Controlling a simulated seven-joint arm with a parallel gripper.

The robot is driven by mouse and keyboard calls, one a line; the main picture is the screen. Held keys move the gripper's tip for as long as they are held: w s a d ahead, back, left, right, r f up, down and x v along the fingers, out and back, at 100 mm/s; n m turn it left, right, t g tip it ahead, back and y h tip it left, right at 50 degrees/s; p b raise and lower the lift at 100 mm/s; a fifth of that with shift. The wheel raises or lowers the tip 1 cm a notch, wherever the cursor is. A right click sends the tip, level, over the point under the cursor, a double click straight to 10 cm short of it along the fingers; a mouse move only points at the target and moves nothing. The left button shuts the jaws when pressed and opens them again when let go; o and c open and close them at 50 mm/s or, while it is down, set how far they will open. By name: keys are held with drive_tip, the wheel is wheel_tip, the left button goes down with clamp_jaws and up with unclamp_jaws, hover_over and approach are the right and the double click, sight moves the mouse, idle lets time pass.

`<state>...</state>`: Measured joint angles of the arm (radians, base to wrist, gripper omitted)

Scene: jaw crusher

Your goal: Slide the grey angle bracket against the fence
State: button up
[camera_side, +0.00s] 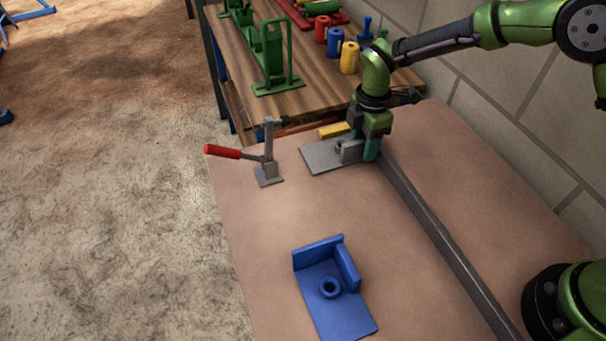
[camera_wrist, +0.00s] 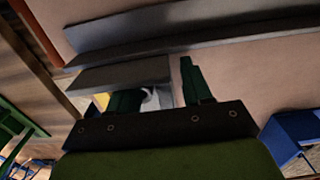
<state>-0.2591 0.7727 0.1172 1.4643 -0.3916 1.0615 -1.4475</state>
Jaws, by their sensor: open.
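The grey angle bracket (camera_side: 321,157) lies on the table at the back, with a flat plate and a short upright part beside my gripper. My gripper (camera_side: 363,153) points down at its right end, low over the table. In the wrist view my gripper (camera_wrist: 155,82) has its two dark green fingers apart, and a grey face of the bracket (camera_wrist: 120,74) shows just beyond the left finger. The fence (camera_side: 440,235) is a long grey bar running from near my gripper towards the front right. The fence (camera_wrist: 190,35) crosses the top of the wrist view. Contact between bracket and fence is unclear.
A toggle clamp (camera_side: 267,171) with a red handle stands left of the bracket. A yellow block (camera_side: 333,130) is behind it. A blue bracket-shaped fixture (camera_side: 335,297) sits at the front. A wooden bench (camera_side: 295,104) with coloured parts is behind. The middle table is clear.

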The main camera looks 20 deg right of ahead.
drive_tip(key=shift+s, duration=0.1)
drive_tip(key=shift+r, duration=4.05)
drive_tip(key=shift+m, duration=0.4)
drive_tip(key=s+d+r+m+t, duration=0.2)
drive_tip(key=s+d+r+m, duration=0.2)
drive_tip(key=s+m, duration=0.3)
drive_tip(key=s+d+r+m+t+y, duration=0.1)
drive_tip(key=s+d+r+m+t, duration=0.1)
drive_tip(key=s+d+r+m, duration=0.2)
drive_tip(key=s+d+r+m+t+y, duration=0.1)
drive_tip(key=s+d+r+m+t, duration=0.2)
drive_tip(key=s+m, duration=0.7)
wheel_tip(320, 180, up, 3)
drive_tip(key=shift+s+d+r, duration=0.2)
drive_tip(key=shift+s+d, duration=0.9)
